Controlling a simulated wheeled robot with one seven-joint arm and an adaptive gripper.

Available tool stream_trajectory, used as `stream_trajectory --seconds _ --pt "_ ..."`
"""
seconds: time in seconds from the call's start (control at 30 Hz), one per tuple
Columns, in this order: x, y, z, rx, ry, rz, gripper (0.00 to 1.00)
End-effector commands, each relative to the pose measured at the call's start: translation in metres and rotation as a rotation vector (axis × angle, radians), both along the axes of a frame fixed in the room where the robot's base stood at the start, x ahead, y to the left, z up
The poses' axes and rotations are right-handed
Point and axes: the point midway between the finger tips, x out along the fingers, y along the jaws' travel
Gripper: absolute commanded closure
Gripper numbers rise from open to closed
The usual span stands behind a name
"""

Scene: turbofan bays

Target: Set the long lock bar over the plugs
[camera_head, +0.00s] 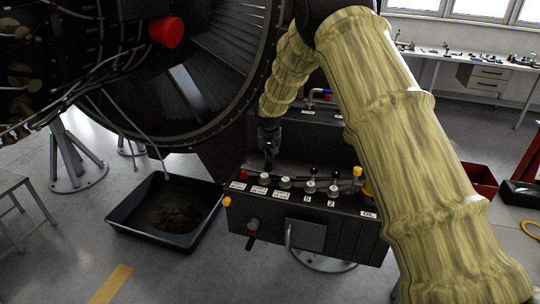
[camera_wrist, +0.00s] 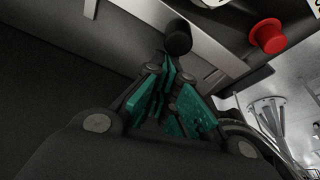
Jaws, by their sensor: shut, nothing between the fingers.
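A dark console (camera_head: 300,220) stands in the middle of the head view. Several grey-white plugs (camera_head: 284,183) sit in a row along its top, with white labels in front of them. My gripper (camera_head: 268,156) hangs over the left part of the console top, behind the plug row. In the wrist view its teal finger pads (camera_wrist: 168,95) are together with nothing between them. A black round knob (camera_wrist: 178,37) shows just beyond the fingertips; I cannot tell whether they touch it. I cannot pick out the long lock bar in either view.
A red knob (camera_wrist: 268,36) shows at the upper right of the wrist view. A black tray (camera_head: 150,236) with dark matter lies on the floor left of the console. The engine casing (camera_head: 200,110) hangs close at upper left. A red bin (camera_head: 480,180) stands at right.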

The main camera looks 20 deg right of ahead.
Motion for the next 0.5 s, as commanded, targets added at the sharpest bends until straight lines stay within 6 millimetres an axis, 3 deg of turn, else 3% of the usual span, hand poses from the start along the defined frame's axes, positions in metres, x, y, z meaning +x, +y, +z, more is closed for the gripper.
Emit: stream_trajectory --seconds 0.5 --pt "-0.013 0.011 -0.003 0.0 0.005 -0.001 1.0"
